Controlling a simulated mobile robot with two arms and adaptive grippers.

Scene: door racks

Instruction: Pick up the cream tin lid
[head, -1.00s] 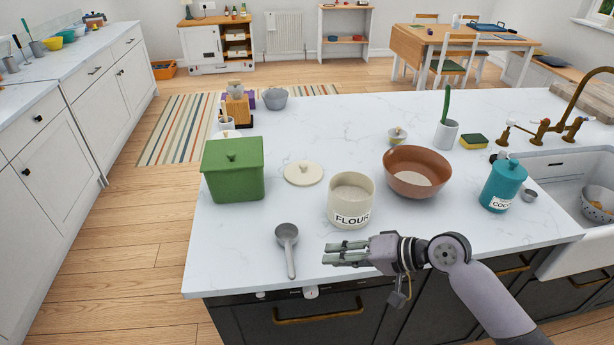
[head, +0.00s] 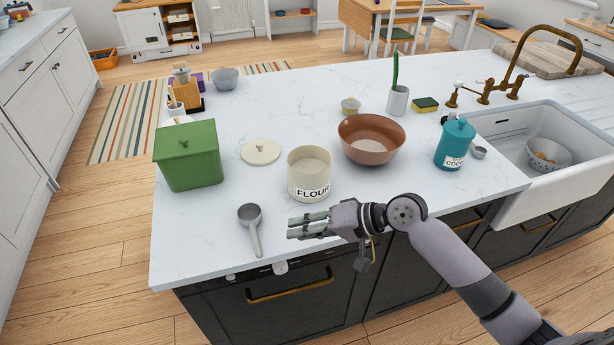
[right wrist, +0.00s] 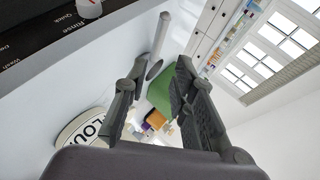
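The cream tin lid (head: 261,151) is a round disc with a small knob. It lies flat on the white counter between the green tin and the open cream flour tin (head: 309,185). My right gripper (head: 297,226) is over the counter's front edge area, in front of the flour tin and apart from the lid. In the right wrist view its two fingers (right wrist: 152,95) are spread with nothing between them. The flour tin shows at lower left there (right wrist: 82,127); I cannot make out the lid in that view. My left gripper is not in view.
A green lidded tin (head: 188,160) stands left of the lid. A grey scoop (head: 250,221) lies in front. A brown bowl (head: 370,141) and a teal cocoa tin (head: 454,146) stand right of the flour tin. The counter behind the lid is clear.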

